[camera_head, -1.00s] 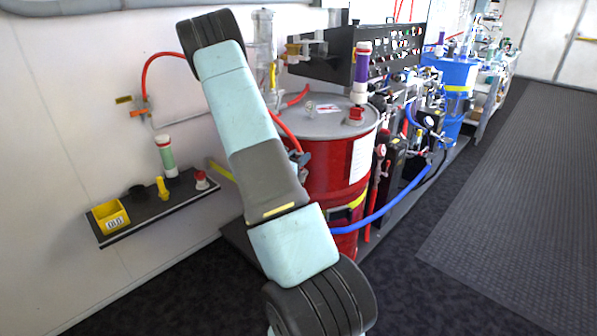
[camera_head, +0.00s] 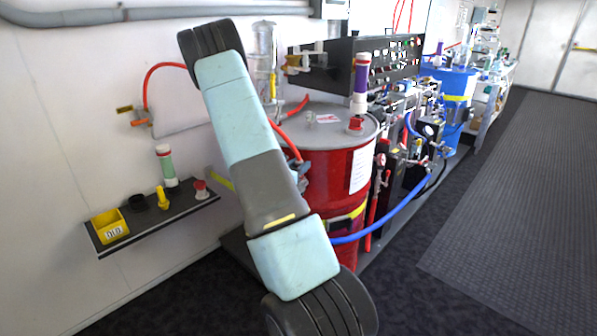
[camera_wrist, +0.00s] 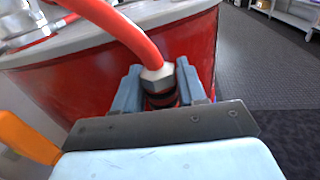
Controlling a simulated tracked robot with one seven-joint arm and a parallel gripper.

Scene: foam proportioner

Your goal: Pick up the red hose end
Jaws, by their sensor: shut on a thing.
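The red hose (camera_wrist: 122,30) comes down from the upper left in the wrist view. It ends in a grey metal hex fitting with a dark threaded part, the hose end (camera_wrist: 158,80). My gripper (camera_wrist: 163,88) is shut on this hose end, with a blue-grey finger on each side of it. The red drum (camera_wrist: 90,88) is right behind the fingers. In the head view the red hose (camera_head: 287,140) runs down beside the red drum (camera_head: 335,180), partly behind my arm.
A wall shelf (camera_head: 150,222) at the left holds a yellow bin (camera_head: 110,226), a green-banded tube (camera_head: 166,165) and small caps. A blue hose (camera_head: 390,215) loops out right of the drum. Dark floor with a ribbed mat (camera_head: 510,190) lies clear at the right.

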